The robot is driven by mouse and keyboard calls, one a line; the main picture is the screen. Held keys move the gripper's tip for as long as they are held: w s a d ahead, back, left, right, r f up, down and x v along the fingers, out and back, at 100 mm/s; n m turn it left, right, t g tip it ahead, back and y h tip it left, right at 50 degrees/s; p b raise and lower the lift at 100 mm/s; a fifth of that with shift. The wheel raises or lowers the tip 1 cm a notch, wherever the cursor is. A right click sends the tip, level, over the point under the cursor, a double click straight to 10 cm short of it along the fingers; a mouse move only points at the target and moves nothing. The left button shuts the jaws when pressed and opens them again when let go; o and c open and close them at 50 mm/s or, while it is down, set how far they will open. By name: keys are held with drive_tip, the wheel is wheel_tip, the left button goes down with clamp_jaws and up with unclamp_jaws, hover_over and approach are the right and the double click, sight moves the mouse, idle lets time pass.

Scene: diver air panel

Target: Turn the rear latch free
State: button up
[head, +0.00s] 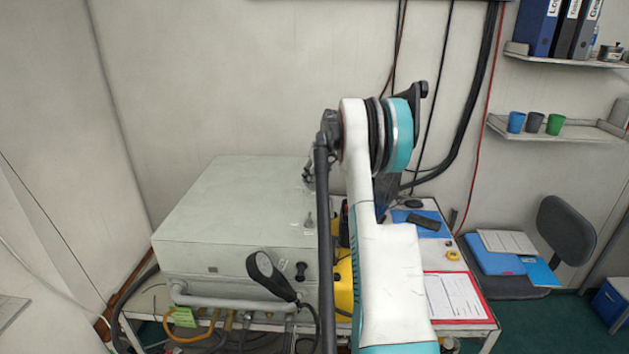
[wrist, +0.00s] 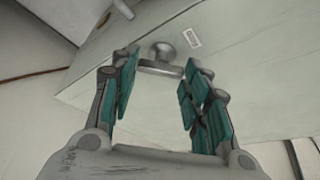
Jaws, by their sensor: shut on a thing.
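The grey panel box (head: 225,200) stands on the table, its lid closed. My gripper (head: 308,175) is at the lid's rear right edge, small and partly hidden by my arm. In the wrist view my gripper (wrist: 160,66) has its two teal-padded fingers on either side of the rear latch (wrist: 163,52), a grey knob on a short bar. The fingers are shut on the ends of that bar. The latch's turn angle against the lid is hard to tell. Another latch (head: 308,221) stands nearer the front on the lid, clear of my gripper.
A black round gauge or handle (head: 265,268) sticks out at the box's front. A yellow object (head: 344,280) is beside the box, behind my arm. A red-edged sheet (head: 453,296) lies on the table at right. Dark cables (head: 470,110) run down the wall behind.

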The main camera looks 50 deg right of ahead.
drive_tip(key=n, duration=0.1)
drive_tip(key=n+y, duration=0.1)
drive_tip(key=n, duration=0.2)
drive_tip(key=shift+d+n+y, duration=0.25)
drive_tip(key=shift+n+y, duration=0.05)
drive_tip(key=shift+y, duration=0.1)
drive_tip(key=shift+w+d+n+g+y, duration=0.1)
drive_tip(key=shift+n+g+y, duration=0.25)
drive_tip(key=shift+n, duration=0.9)
drive_tip(key=shift+d+n+g+y, duration=0.15)
drive_tip(key=shift+n+y, duration=0.4)
drive_tip(key=shift+n, duration=0.7)
drive_tip(key=shift+a, duration=0.1)
drive_tip(key=o, duration=1.1)
drive_tip(key=shift+c, duration=0.2)
drive_tip(key=v, duration=1.2)
drive_tip(key=shift+w+a, duration=0.1)
drive_tip(key=shift+w, duration=0.05)
